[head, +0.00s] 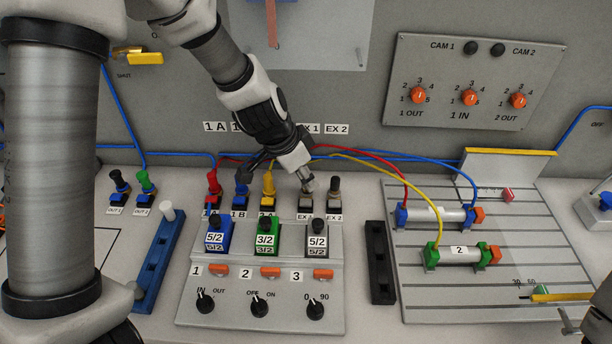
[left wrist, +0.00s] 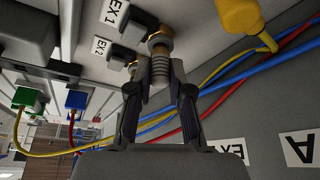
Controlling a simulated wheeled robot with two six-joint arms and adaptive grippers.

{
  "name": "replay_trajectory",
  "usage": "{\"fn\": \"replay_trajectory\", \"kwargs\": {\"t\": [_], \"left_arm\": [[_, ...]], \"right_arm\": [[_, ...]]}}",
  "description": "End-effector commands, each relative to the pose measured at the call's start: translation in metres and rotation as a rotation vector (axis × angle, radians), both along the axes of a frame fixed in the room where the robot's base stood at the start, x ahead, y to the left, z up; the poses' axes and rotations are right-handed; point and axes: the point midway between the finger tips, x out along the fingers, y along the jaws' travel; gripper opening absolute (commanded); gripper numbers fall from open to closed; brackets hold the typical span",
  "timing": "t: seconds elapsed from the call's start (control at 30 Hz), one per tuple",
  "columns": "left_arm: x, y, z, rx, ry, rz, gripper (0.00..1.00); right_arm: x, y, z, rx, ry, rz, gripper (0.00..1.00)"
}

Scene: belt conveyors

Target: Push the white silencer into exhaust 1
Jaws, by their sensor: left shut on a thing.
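My left gripper (head: 307,182) is at the exhaust 1 port, in the row of ports on the bench. In the left wrist view its two fingers (left wrist: 160,98) are shut on a pale grey, ribbed silencer (left wrist: 160,70). The silencer's brass-coloured end points at the exhaust 1 socket, beside the EX 1 label (left wrist: 115,12), and looks in line with it. I cannot tell how deep it sits. The exhaust 1 base (head: 305,203) shows below the gripper. The exhaust 2 port (head: 334,190) stands just right of it. My right gripper is not clear at the right edge.
Red, blue and yellow hoses (head: 385,165) run behind the ports to the cylinder board (head: 410,300). A blue rack (head: 150,265) with a white-topped peg (head: 167,210) is on the left. A black rack (head: 379,262) stands right of the valve panel (head: 215,312).

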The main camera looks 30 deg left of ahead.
Motion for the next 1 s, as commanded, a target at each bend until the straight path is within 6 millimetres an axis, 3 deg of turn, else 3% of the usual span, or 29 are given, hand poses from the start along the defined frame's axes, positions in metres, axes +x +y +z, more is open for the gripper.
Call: {"fn": "replay_trajectory", "kwargs": {"t": [0.77, 0.8, 0.87, 1.0], "left_arm": [[-0.0006, -0.0002, -0.0044, 0.0, 0.001, 0.0, 0.0], [-0.0006, -0.0002, -0.0044, 0.0, 0.002, 0.0, 0.26], [-0.0005, -0.0001, -0.0044, 0.0, 0.001, 0.0, 0.47], [-0.0003, -0.0001, -0.0042, 0.0, 0.001, 0.0, 0.48]], "right_arm": [[0.0, 0.0, -0.0048, 0.0, 0.0, 0.0, 0.69], [0.0, 0.0, -0.0048, 0.0, 0.0, 0.0, 0.69], [0.0, 0.0, -0.0048, 0.0, 0.0, 0.0, 0.69], [0.0, 0.0, -0.0048, 0.0, 0.0, 0.0, 0.69]]}}
